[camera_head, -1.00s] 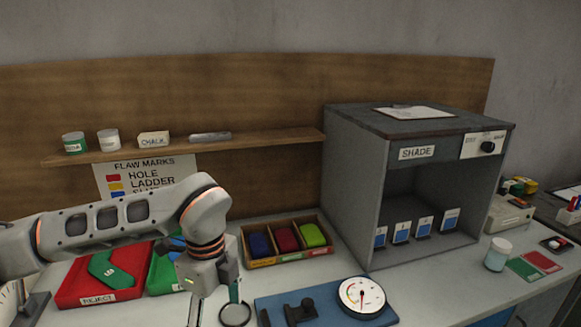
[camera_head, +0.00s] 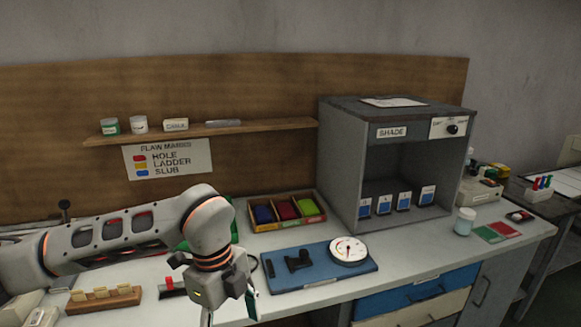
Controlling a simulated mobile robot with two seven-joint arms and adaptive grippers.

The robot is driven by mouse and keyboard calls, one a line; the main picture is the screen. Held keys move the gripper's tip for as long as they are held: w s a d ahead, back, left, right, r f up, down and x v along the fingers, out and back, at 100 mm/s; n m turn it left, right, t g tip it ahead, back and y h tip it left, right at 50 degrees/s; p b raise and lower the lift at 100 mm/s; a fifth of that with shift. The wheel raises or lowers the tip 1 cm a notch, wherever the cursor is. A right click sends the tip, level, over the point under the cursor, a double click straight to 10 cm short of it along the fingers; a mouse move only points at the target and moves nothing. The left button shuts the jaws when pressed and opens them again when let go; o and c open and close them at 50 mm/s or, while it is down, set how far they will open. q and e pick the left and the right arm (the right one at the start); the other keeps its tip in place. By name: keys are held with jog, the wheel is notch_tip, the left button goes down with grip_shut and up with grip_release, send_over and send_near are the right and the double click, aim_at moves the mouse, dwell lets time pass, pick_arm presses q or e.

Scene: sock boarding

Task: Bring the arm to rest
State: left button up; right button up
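My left arm (camera_head: 110,236) comes in from the left, bends at an orange-ringed joint and points down over the front of the bench. My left gripper (camera_head: 228,311) hangs at the bottom edge of the view. Its two fingers show apart, with nothing seen between them, though the tips are partly cut off. My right gripper is not in view.
A blue board with a dial gauge (camera_head: 348,250) lies right of my gripper. Behind stand a box of coloured pieces (camera_head: 287,227) and a grey shade cabinet (camera_head: 338,180). A wooden rack (camera_head: 128,299) lies left. My arm hides the trays.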

pick_arm(q)
jog(key=s+d+m+g+h, duration=0.5)
jog(key=s+d+h, duration=0.2)
jog(key=s+d, duration=0.6)
jog(key=w+d+r+h, duration=0.2)
jog(key=d+r+h, duration=0.65)
jog(key=h, duration=0.25)
jog(key=w+a+r+n+t+h, duration=0.2)
jog(key=w+r+n+t+h, duration=0.1)
jog(key=w+n+t, duration=0.3)
jog(key=w+a+f+n+t+y, duration=0.85)
jog(key=a+f+n+t, duration=0.4)
jog(key=t, duration=0.35)
jog(key=s+a+f+n+y, duration=0.1)
jog(key=a+f+n+y, duration=0.25)
jog(key=f, duration=0.35)
jog(key=s+a+f+n+y, duration=0.2)
jog(key=a+f+y, duration=0.25)
jog(key=f, duration=0.25)
jog(key=s+a+f+g+y, duration=0.1)
jog(key=s+a+f+g, duration=0.1)
jog(key=s+a+f, duration=0.2)
jog(key=s+a+f+g+y, duration=0.2)
jog(key=s+a+f+g, duration=0.1)
jog(key=s+f, duration=0.4)
notch_tip(320, 180, down, 3)
jog(key=shift+a+f+n, duration=0.15)
jog(key=shift+a+n, duration=0.25)
jog(key=shift+a, duration=0.35)
